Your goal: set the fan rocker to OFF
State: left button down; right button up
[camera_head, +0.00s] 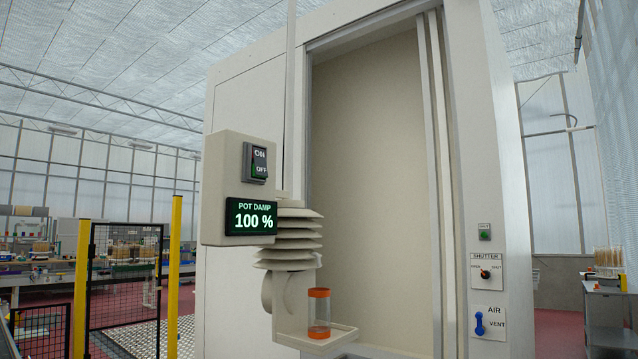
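A dark rocker switch (256,162) sits on the front of a beige control box (218,190), left of the tall open cabinet. Its upper part reads ON and its lower part reads OFF, with a small red mark at the upper left and a green one at the lower left. I cannot tell for sure which half is pressed in. No word "fan" is readable on it. Below it a display (251,217) reads POT DAMP 100 %. Neither of my grippers is in view.
A louvred sensor housing (290,240) and a small shelf with an orange-capped clear jar (319,313) stand below the box. Right of the opening are a green button (485,235), a SHUTTER knob (485,273) and a blue AIR/VENT lever (479,323). Yellow posts (174,275) stand left.

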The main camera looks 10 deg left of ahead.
aim_at(259, 167)
jog(key=i+l, duration=0.15)
jog(key=l, duration=0.15)
jog(key=i+l+u, duration=0.1)
jog(key=l, duration=0.25)
jog(key=i+l+u, duration=0.1)
jog(key=i+l, duration=0.3)
jog(key=l, duration=0.25)
jog(key=i+l+u, duration=0.1)
jog(key=l, duration=0.25)
